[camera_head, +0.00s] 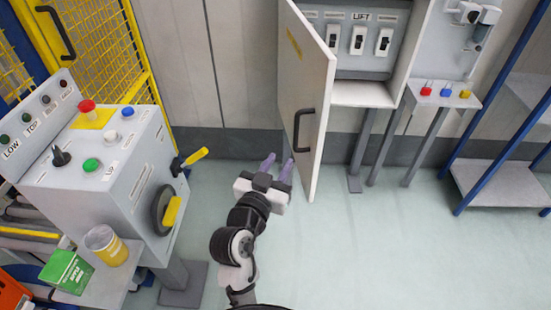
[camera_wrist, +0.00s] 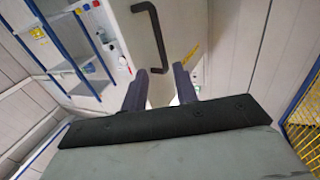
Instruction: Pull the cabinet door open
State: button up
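The cabinet door (camera_head: 303,75) is a white panel hinged at its left edge, and it stands swung out from the cabinet (camera_head: 363,93). Its dark bar handle (camera_head: 297,130) is near the free edge in the head view. The handle (camera_wrist: 155,38) also shows in the wrist view, ahead of the fingers. My gripper (camera_head: 278,168) is to the left of the door's lower part, below and left of the handle. In the wrist view my gripper (camera_wrist: 161,85) has its two fingers apart with nothing between them, and they are clear of the handle.
A control console (camera_head: 105,165) with buttons and a handwheel stands at left. A small shelf with coloured buttons (camera_head: 441,93) is right of the cabinet. A blue-framed rack (camera_head: 500,183) stands at far right. The floor in front is clear.

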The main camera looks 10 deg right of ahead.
jog(key=shift+s+a+p, duration=0.3)
jog(key=shift+s+p, duration=0.1)
dwell(0.3)
